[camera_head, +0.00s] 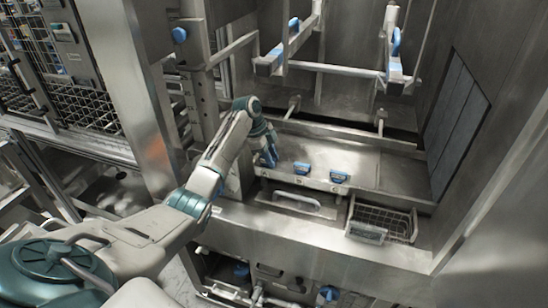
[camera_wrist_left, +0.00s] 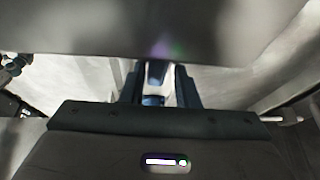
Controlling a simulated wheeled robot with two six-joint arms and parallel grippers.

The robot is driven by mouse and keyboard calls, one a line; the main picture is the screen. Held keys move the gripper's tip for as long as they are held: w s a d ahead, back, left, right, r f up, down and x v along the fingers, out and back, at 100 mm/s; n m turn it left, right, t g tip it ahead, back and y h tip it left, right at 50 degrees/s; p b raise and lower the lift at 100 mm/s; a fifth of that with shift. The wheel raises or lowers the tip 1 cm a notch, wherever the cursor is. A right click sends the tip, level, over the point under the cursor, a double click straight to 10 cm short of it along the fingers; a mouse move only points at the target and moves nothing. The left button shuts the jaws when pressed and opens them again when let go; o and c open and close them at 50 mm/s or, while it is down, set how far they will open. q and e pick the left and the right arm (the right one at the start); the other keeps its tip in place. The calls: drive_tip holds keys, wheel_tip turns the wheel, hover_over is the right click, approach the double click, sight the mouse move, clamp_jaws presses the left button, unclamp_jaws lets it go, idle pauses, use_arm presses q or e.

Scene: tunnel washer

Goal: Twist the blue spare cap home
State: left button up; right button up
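My left gripper (camera_head: 268,157) is at the left end of the ledge inside the washer, fingers pointing down. In the left wrist view its two dark fingers (camera_wrist_left: 158,86) stand apart. A small dark-blue piece (camera_wrist_left: 156,72) shows between or just beyond them; I cannot tell whether they touch it or whether it is a cap. Two blue caps, one nearer (camera_head: 302,168) and one further right (camera_head: 338,177), sit on the ledge to the right of the gripper. I cannot tell which is the spare cap. My right gripper is out of view.
A wire basket (camera_head: 385,222) sits at the right end of the lower shelf. A pale curved handle (camera_head: 297,202) lies below the caps. Metal rails with blue fittings (camera_head: 270,62) hang above. A grey metal surface (camera_wrist_left: 160,30) fills the top of the wrist view.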

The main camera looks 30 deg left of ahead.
use_arm(q)
drive_tip(key=shift+o, duration=0.2)
drive_tip(key=shift+s+a+p, duration=0.25)
drive_tip(key=shift+a+p, duration=0.3)
drive_tip(key=shift+p, duration=0.45)
drive_tip(key=shift+a+r, duration=0.15)
drive_tip(key=shift+r, duration=0.05)
wheel_tip(320, 180, up, 4)
drive_tip(key=shift+s+r, duration=0.1)
drive_tip(key=shift+w+d+r, duration=0.2)
drive_tip(key=shift+r, duration=0.15)
drive_tip(key=shift+s+a, duration=0.1)
